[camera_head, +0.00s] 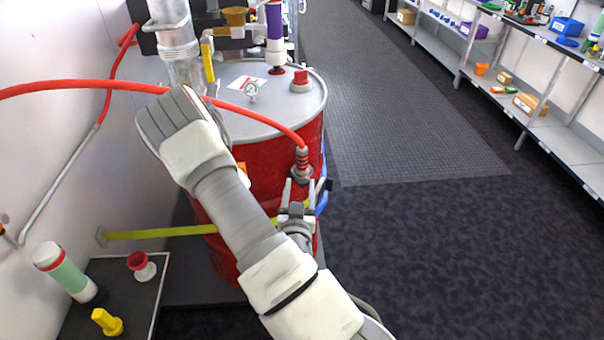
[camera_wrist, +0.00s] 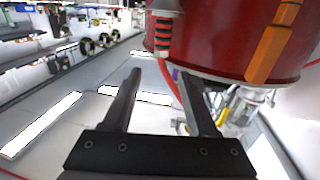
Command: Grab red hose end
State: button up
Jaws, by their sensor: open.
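The red hose (camera_head: 110,84) arcs in from the left across the drum top and bends down to its end (camera_head: 302,160), a ribbed red sleeve with a metal collar at the red drum's right front side. In the wrist view the ribbed hose end (camera_wrist: 167,32) is at the top, with the hose running down behind the fingers. My gripper (camera_head: 298,186) is just below the hose end in the head view. In the wrist view my gripper (camera_wrist: 163,73) is open and empty, its fingertips short of the ribbed end. Whether they touch anything is unclear.
The red drum (camera_head: 262,165) with a grey lid stands beside the left wall, circled by a yellow strap (camera_head: 165,233). A dark side table (camera_head: 130,290) holds a bottle and small fittings. Shelves (camera_head: 500,75) line the right. The floor (camera_head: 420,250) between is clear.

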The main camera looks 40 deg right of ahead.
aim_at(302, 154)
jog(key=b+x, duration=0.9)
jog(key=b, duration=0.3)
jog(key=shift+r+b+x, duration=0.1)
jog(key=shift+b+x, duration=0.1)
jog(key=shift+x, duration=1.15)
jog(key=shift+r+b+x, duration=0.15)
jog(key=shift+b+x, duration=0.05)
jog(key=shift+x, duration=1.15)
jog(key=shift+w+a, duration=0.1)
jog(key=shift+a, duration=0.05)
grip_shut()
